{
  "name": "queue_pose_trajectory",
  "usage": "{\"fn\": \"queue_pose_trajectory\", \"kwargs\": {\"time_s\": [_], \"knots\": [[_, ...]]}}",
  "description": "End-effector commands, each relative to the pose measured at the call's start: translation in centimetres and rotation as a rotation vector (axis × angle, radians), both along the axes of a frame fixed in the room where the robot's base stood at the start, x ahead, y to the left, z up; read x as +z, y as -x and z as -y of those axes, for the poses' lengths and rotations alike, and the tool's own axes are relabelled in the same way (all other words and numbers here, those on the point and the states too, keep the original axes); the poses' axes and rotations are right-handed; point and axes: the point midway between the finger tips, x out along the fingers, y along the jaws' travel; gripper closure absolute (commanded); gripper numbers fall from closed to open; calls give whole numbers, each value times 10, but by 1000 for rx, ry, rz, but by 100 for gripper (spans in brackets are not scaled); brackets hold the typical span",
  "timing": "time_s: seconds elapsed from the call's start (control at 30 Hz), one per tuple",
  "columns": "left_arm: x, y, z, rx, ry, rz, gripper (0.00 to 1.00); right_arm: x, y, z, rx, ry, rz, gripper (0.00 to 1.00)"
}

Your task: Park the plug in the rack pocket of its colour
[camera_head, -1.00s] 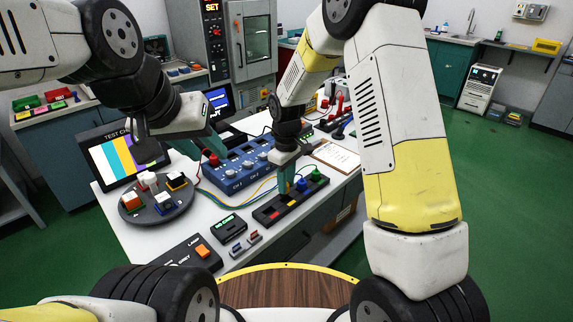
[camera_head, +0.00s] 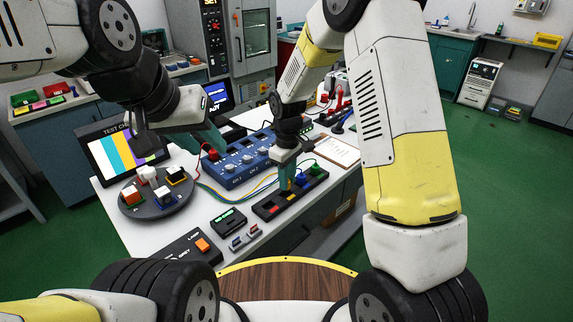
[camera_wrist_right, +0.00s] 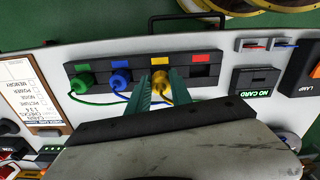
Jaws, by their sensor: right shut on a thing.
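The dark rack (camera_wrist_right: 226,67) has pockets marked green, blue, yellow and red; in the head view it lies near the table's front edge (camera_head: 262,211). My right gripper (camera_wrist_right: 159,97) points down at the rack, its teal fingers shut on the yellow plug (camera_wrist_right: 159,77). The plug is upright at the yellow pocket; I cannot tell how deep it sits. A green plug (camera_wrist_right: 84,81) and a blue plug (camera_wrist_right: 120,77) stand in their own pockets. The red pocket (camera_wrist_right: 203,71) is empty. My left gripper (camera_head: 217,143) is beside a red plug (camera_head: 212,154) on the blue panel; its grip is unclear.
The blue panel (camera_head: 232,178) with knobs stands behind the rack, with coloured cables between them. A round grey turntable (camera_head: 156,207) with blocks is at left. A small black card reader (camera_head: 229,219) and a lamp switch box (camera_head: 190,250) lie left of the rack.

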Motion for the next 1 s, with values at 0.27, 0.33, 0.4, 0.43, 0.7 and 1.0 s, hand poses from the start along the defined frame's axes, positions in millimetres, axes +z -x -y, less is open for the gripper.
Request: {"fn": "queue_pose_trajectory", "kwargs": {"time_s": [0.27,0.33,0.4,0.43,0.7,1.0], "knots": [[0,0,0,0,0,0,64,0,-1,0,0,-1,1,100],[0,0,0,0,0,0,64,0,0,-1,0,-1,1,100],[0,0,0,0,0,0,64,0,0,-1,0,-1,1,100],[0,0,0,0,0,0,64,0,0,-1,0,-1,1,100],[0,0,0,0,0,0,64,-4,-1,-1,0,-1,1,100],[0,0,0,0,0,0,64,-10,-1,-1,0,0,0,100]]}}
